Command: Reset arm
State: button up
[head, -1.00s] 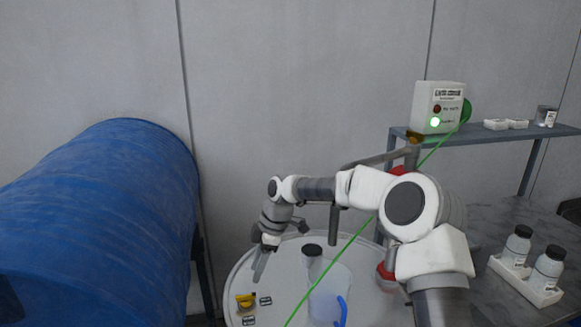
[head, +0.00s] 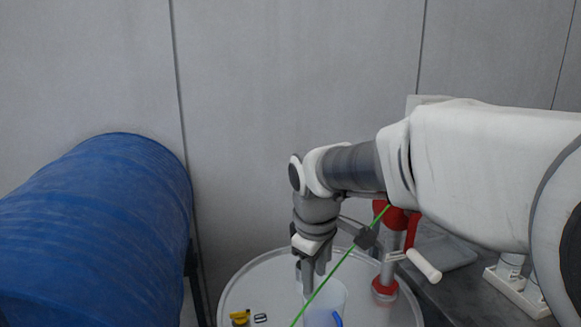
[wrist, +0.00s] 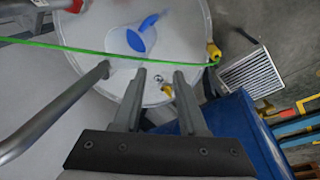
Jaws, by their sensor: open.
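My gripper (head: 308,286) hangs from my arm with its fingers pointing down, over the white drum top (head: 262,285). In the wrist view its two fingers (wrist: 159,76) stand apart with nothing between them.
A red pump (head: 398,222) with a white-gripped crank stands right of the jug. A green cable (head: 338,270) runs across near my gripper. A yellow fitting (head: 240,317) sits on the drum top. A large blue drum (head: 100,225) fills the left. White bottles (head: 508,268) are partly hidden by my arm.

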jog(key=s+d+r+m+t, duration=0.1)
jog(key=s+d+m, duration=0.3)
jog(key=s, duration=0.5)
jog(key=s+d+r+m+t, duration=0.1)
jog(key=s+d+m+t, duration=0.1)
jog(key=s+d+m, duration=0.3)
jog(key=s+m, duration=0.2)
jog(key=s, duration=0.2)
jog(key=shift+d, duration=0.3)
